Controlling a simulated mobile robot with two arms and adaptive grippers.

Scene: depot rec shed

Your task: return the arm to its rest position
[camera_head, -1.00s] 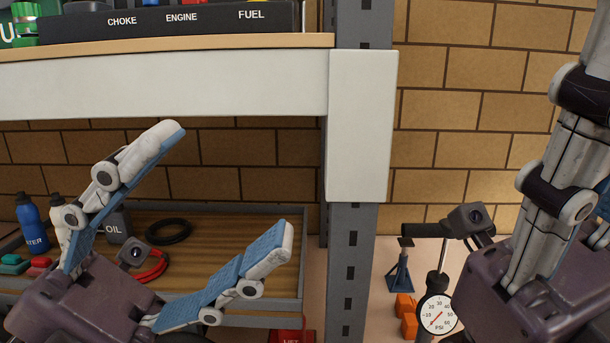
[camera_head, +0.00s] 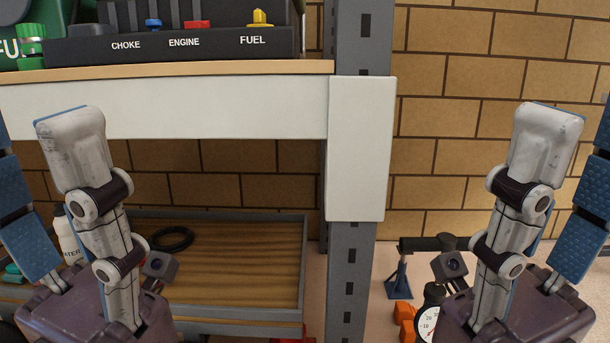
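My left gripper (camera_head: 36,135) stands upright at the left side of the head view, in front of the shelving. Its fingers are spread apart with nothing between them, and one runs past the left picture edge. My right gripper (camera_head: 578,135) stands upright at the right side, in front of the brick wall. Its fingers are also spread and empty, one partly cut off by the right edge. The two grippers look roughly mirrored. Neither appears to touch the shelf, though depth is hard to judge.
A shelf (camera_head: 200,107) holds a panel (camera_head: 215,43) marked choke, engine, fuel. A grey post (camera_head: 350,260) stands mid-view. A lower wooden tray (camera_head: 240,260) holds a black ring (camera_head: 172,239) and a bottle. Right of the post are a blue stand (camera_head: 398,281) and a gauge (camera_head: 431,320).

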